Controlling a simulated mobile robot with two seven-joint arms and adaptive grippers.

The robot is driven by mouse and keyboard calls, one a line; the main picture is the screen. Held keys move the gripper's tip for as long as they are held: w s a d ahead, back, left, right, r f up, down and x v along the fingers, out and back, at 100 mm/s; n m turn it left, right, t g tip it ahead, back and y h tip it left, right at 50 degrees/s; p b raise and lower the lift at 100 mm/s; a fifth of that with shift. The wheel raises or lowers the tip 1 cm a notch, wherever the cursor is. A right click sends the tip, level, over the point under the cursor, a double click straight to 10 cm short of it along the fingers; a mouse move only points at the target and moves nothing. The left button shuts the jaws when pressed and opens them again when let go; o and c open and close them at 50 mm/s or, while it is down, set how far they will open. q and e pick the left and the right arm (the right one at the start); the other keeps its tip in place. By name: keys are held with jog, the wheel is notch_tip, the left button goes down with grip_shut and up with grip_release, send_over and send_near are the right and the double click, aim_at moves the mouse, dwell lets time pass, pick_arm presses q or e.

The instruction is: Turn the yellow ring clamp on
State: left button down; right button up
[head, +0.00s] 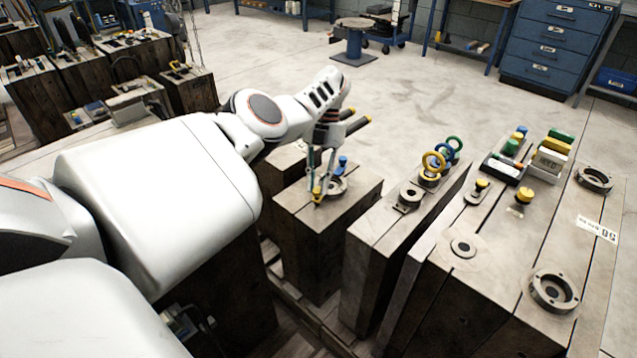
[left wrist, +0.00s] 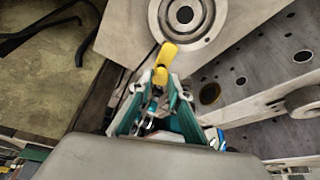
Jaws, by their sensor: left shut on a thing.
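My left gripper (head: 318,190) points down at the top of a wooden-sided mould block (head: 310,215). It is shut on the yellow handle of the ring clamp (head: 317,195). In the left wrist view the yellow handle (left wrist: 168,52) sticks out past my gripper's fingertips (left wrist: 158,80), towards a round grey ring (left wrist: 187,14) with a dark centre hole. In the head view that ring (head: 337,187) is partly hidden by the fingers. A blue-topped part (head: 342,162) stands just behind it. The right gripper is not in view.
Farther right are yellow knobs (head: 524,195), a tray of coloured blocks (head: 508,165) and a round flange (head: 553,290). Narrow gaps separate the blocks. Open floor (head: 400,90) lies behind.

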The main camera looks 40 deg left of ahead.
pick_arm(q)
jog(key=shift+f, duration=0.1)
dwell(0.4)
jog(key=c, duration=1.9)
grip_release()
